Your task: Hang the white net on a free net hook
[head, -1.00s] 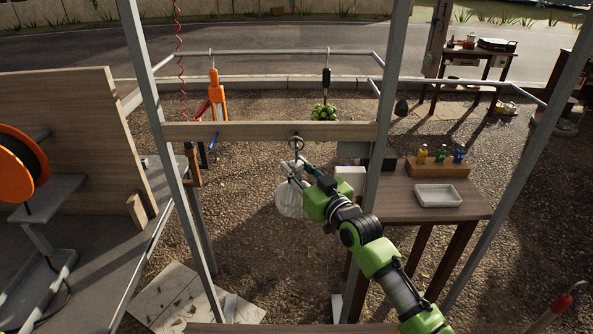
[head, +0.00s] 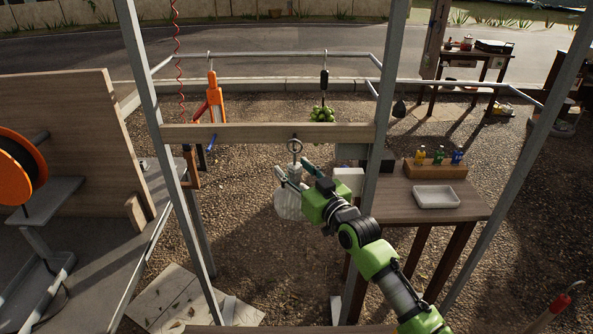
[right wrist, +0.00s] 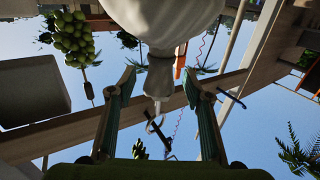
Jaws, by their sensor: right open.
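The white net (head: 289,204) is a pale, rounded bag hanging below the wooden crossbeam (head: 262,133). A metal ring or hook (head: 295,147) sits at the beam just above its narrow neck. My right gripper (head: 292,169) is open, with its two fingers on either side of the neck. In the right wrist view the net (right wrist: 165,25) fills the top. Its neck (right wrist: 160,76) runs between the spread fingers, with gaps at both sides, towards a light loop (right wrist: 154,125). The exact contact of loop and hook is too small to tell. My left gripper is not in view.
A green fruit bunch (head: 322,115) hangs behind the beam, and an orange tool (head: 213,98) hangs left of it. A wooden table (head: 400,200) with a white tray (head: 436,197) and small bottles stands right. Metal posts (head: 377,150) flank the beam.

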